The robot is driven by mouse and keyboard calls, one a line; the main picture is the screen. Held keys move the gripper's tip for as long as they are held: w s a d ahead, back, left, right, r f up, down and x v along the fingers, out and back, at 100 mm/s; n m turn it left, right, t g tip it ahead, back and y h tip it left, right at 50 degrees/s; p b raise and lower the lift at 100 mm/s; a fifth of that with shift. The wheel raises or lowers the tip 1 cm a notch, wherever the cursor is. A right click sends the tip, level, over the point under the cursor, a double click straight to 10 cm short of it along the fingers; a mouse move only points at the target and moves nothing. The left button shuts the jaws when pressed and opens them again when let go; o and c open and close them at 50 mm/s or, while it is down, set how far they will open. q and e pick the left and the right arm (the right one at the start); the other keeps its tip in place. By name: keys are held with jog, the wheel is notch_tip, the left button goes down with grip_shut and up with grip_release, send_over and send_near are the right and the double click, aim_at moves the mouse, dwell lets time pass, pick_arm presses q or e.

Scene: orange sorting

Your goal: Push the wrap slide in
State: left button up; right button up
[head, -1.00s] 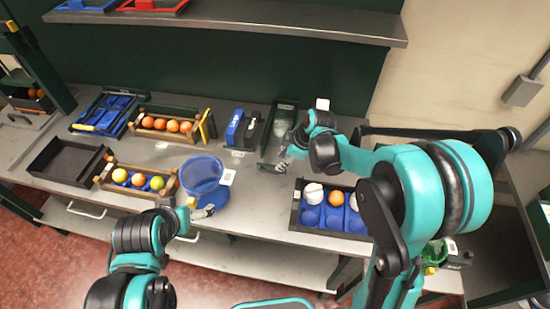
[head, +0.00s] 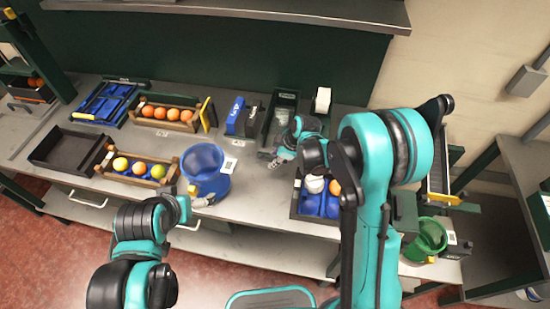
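A narrow dark green tray-like unit (head: 292,98) stands at the back middle of the bench in the head view, with clear and grey material inside. It may hold the wrap slide, but I cannot tell for sure. My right gripper (head: 276,160) is at the unit's front end, low over the bench. Whether it touches the unit is unclear, and its fingers are too small to read. My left gripper (head: 206,201) is at the front of the blue bucket (head: 212,185), close to its wall. Its opening cannot be made out.
Blue and black boxes (head: 235,116) and a white roll (head: 322,100) flank the unit. Left are an orange crate (head: 180,126), a mixed-fruit crate (head: 157,184) and an empty black tray (head: 52,156). A blue-cupped tray (head: 310,207) sits partly behind my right arm. A green bucket (head: 432,236) is at right.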

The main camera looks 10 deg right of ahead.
grip_shut()
jog(key=w, duration=0.1)
jog(key=w+d, duration=0.1)
jog(key=w, duration=0.2)
jog(key=shift+w+d+b, duration=0.25)
jog(key=shift+w+b, duration=0.05)
jog(key=shift+b, duration=0.05)
jog(key=shift+r, duration=0.1)
grip_release()
jog(key=shift+w, duration=0.1)
jog(key=v, duration=1.2)
